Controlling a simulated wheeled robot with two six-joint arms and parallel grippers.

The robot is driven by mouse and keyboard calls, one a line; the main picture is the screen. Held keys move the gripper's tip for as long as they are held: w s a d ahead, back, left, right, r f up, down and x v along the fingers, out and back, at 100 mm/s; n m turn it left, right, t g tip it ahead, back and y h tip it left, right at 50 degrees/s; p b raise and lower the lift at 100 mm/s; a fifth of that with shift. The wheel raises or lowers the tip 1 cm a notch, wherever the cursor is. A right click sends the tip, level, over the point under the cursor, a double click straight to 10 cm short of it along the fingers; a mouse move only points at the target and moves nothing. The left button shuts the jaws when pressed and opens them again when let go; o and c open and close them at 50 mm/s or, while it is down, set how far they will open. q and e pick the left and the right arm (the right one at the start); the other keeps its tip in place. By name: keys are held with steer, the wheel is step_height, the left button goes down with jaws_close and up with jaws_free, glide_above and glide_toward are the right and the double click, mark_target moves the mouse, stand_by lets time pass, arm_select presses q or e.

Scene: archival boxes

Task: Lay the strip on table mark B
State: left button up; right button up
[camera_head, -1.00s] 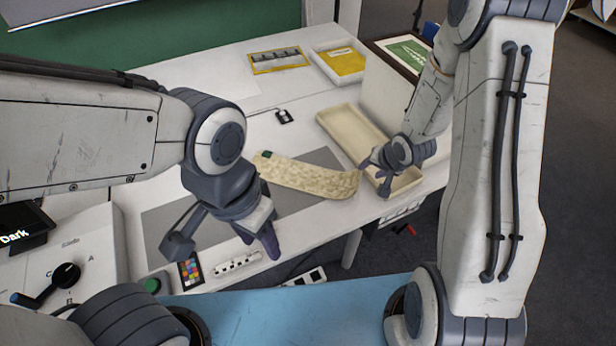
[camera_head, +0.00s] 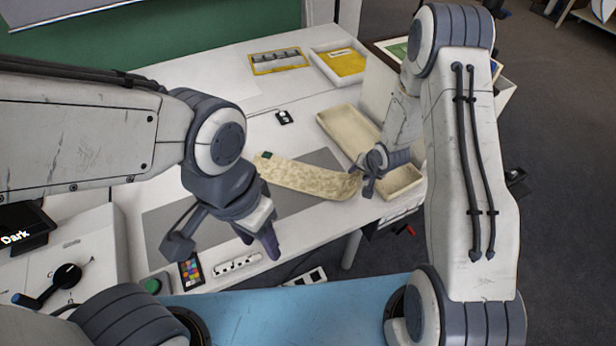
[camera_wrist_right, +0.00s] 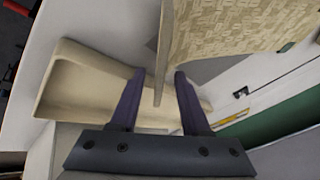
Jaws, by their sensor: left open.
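The strip (camera_head: 305,178) is cream with a mottled pattern and a dark green patch at its left end. It lies across the grey mat (camera_head: 170,225), its right end curling up. My right gripper (camera_head: 370,186) is at that right end. In the right wrist view the fingers (camera_wrist_right: 159,76) are apart, with the edge of the strip (camera_wrist_right: 235,30) between them and gaps on both sides. My left gripper (camera_head: 225,246) is open and empty over the mat's front part. I cannot make out a mark B.
An open cream box (camera_head: 335,122) stands just behind the right gripper; it also shows in the wrist view (camera_wrist_right: 75,85). A colour chart (camera_head: 190,271) and white socket strip (camera_head: 237,265) lie at the front edge. A yellow folder tray (camera_head: 345,62) stands at the back.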

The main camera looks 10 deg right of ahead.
jaws_close()
stand_by(1.2)
